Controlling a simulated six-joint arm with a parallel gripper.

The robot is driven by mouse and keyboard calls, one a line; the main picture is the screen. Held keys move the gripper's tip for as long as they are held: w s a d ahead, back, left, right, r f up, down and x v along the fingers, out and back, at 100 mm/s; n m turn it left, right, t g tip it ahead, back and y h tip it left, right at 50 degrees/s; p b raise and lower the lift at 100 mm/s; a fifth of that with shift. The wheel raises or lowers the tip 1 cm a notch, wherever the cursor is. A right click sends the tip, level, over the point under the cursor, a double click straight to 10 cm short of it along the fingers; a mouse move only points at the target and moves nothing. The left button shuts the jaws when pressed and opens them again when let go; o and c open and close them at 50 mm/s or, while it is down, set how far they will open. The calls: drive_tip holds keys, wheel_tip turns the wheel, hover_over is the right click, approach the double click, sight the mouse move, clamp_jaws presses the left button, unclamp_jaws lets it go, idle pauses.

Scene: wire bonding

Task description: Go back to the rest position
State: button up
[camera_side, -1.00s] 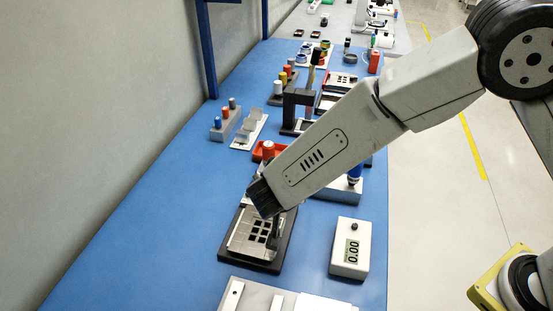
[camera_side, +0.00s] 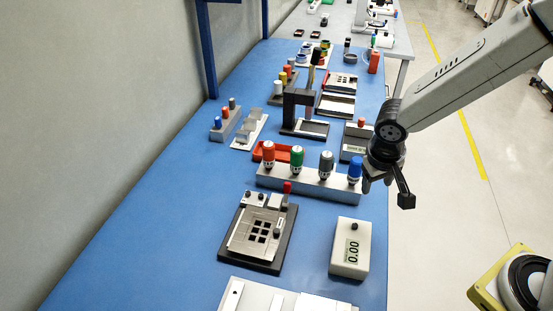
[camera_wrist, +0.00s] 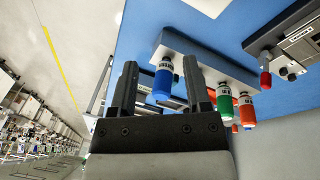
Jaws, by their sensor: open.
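My gripper (camera_side: 386,190) hangs at the right edge of the blue bench in the side view, just right of the blue-capped bottle. It is open and holds nothing. In the wrist view both fingers of my gripper (camera_wrist: 160,85) stand apart with nothing gripped. Beyond them the blue bottle (camera_wrist: 163,80), the green bottle (camera_wrist: 225,101) and the red-orange bottle (camera_wrist: 247,110) show on their rack.
The silver rack (camera_side: 310,185) holds bottles with red, green, grey and blue caps. In front are the dark fixture (camera_side: 259,238) with a plate and red-handled clamp, and a white meter (camera_side: 351,248) reading 0.00.

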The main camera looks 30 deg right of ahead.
drive_tip(key=s+d+r+n+t+y, duration=0.1)
drive_tip(key=s+d+n+y, duration=0.1)
drive_tip(key=s+d, duration=0.2)
drive_tip(key=shift+s+d+r+n+t, duration=0.3)
drive_tip(key=shift+s+d, duration=0.05)
drive_tip(key=shift+d, duration=0.25)
idle(0.9)
